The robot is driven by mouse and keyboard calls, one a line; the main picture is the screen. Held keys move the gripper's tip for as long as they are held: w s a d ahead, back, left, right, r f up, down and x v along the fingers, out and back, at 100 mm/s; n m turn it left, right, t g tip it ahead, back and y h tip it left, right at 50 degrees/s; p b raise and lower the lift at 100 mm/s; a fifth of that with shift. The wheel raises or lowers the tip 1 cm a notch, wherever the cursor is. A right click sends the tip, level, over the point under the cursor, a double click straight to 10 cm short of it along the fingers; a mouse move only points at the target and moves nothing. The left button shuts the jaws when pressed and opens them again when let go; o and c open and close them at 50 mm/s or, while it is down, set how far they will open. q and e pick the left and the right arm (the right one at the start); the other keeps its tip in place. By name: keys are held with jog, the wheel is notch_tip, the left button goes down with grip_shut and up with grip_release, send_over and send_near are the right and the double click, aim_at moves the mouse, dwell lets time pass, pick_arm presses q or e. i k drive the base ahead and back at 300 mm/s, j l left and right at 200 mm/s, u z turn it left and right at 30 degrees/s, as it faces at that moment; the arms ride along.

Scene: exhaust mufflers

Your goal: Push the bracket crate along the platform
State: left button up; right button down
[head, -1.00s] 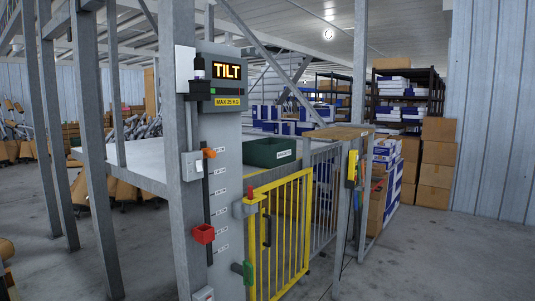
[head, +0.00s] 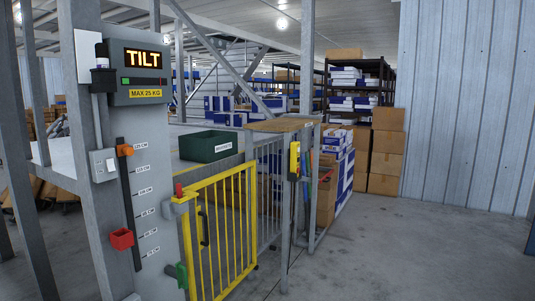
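A dark green crate with a small white label, which I take for the bracket crate (head: 207,146), sits upright on the raised grey platform (head: 186,168) behind the yellow gate. The label is too small to read. Neither of my grippers shows in the head view, so nothing of mine is seen touching the crate. The yellow barred gate (head: 222,232) stands in front of the platform and looks closed. A display reading "TILT" (head: 146,59) is lit on the grey post panel, above a "MAX 25 KG" plate (head: 146,94).
A red box (head: 121,239) and an orange piece (head: 124,150) sit on the height scale. A wooden-topped stand (head: 283,124) is right of the crate. Cardboard boxes (head: 386,150) stack by the wall. Open concrete floor (head: 420,250) lies to the right.

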aim_at(211, 145)
jog(key=i+l+z, duration=0.2)
jog(key=i+l, duration=0.3)
jog(key=i+l+z, duration=0.2)
jog(key=i+l, duration=0.2)
jog(key=i, duration=0.3)
